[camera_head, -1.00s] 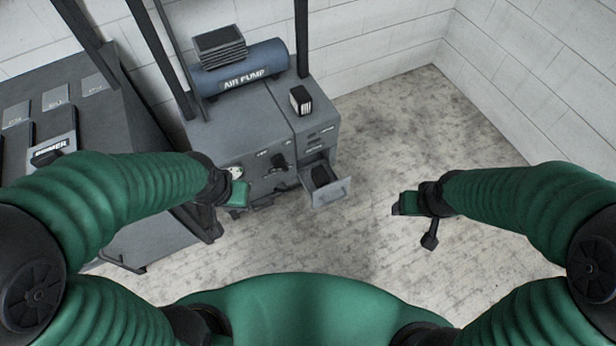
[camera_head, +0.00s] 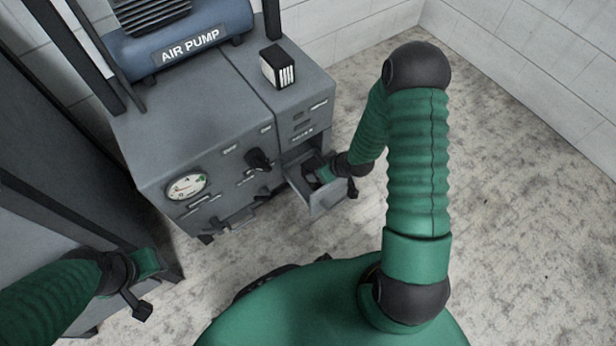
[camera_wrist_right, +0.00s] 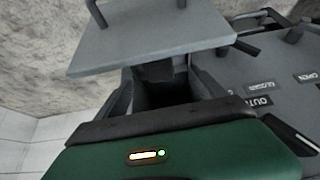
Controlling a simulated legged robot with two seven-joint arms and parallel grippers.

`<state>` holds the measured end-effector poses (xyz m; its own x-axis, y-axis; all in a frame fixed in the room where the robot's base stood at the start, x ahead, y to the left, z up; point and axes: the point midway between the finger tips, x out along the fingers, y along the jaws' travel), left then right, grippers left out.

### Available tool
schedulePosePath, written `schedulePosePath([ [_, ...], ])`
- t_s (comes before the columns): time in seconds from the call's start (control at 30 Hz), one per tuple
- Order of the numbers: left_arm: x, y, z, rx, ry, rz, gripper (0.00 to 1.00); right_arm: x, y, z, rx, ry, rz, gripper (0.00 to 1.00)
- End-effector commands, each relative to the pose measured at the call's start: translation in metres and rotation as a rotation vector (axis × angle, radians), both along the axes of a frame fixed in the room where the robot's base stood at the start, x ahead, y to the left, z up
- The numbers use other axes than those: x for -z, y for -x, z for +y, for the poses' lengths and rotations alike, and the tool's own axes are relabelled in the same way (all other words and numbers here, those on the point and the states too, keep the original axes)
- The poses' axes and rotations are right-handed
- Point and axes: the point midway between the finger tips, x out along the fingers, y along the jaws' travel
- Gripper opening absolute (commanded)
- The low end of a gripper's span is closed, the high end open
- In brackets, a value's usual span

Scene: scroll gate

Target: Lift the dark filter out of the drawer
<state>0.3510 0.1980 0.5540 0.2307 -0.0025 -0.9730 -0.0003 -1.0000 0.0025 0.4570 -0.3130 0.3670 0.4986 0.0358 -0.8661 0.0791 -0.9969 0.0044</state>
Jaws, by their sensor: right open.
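The open drawer (camera_head: 325,201) juts from the lower right of the grey cabinet. My right gripper (camera_head: 322,172) is open at the drawer, over its inner side, and partly covers it. In the right wrist view the drawer's front plate (camera_wrist_right: 150,42) with its handle is at the top. Behind the plate, a dark piece that looks like the filter (camera_wrist_right: 155,72) sits inside the drawer, and its lower part is lost in shadow. No contact between gripper and filter shows. My left gripper (camera_head: 145,285) hangs at the lower left, away from the cabinet; its jaw state is unclear.
The grey cabinet (camera_head: 200,135) carries a blue air pump (camera_head: 190,45) and a black-and-white block (camera_head: 282,66) on top. Its front has a gauge (camera_head: 187,186) and a dark knob (camera_head: 258,160). The floor to the right is clear.

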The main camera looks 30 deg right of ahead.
Motion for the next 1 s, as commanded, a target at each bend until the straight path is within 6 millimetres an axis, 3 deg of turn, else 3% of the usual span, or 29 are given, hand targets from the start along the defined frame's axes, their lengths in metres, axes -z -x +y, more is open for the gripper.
schedulePosePath([
  [0.03, 0.016, 0.0, 0.0, 0.0, 0.0, 0.001, 0.36, 0.021, -0.006, 0.001, -0.002, -0.002, 0.002, 0.8],
  [0.1, 0.025, 0.0, 0.0, 0.0, 0.0, 0.001, 0.36, 0.036, -0.015, 0.001, -0.001, -0.003, 0.001, 0.8],
  [0.37, 0.04, 0.0, 0.0, 0.0, 0.0, 0.001, 0.36, 0.06, -0.032, 0.002, 0.0, -0.001, 0.0, 0.8],
  [0.63, 0.08, 0.0, 0.0, 0.0, 0.0, 0.001, 0.36, 0.101, -0.052, 0.001, 0.0, -0.002, 0.002, 0.8],
  [0.9, 0.078, 0.0, 0.0, 0.0, 0.0, 0.001, 0.36, 0.099, -0.056, 0.001, 0.001, -0.002, 0.001, 0.79],
  [1.0, 0.078, 0.0, 0.0, 0.0, 0.0, 0.0, 0.36, 0.099, -0.056, 0.001, 0.001, -0.002, 0.001, 0.66],
])
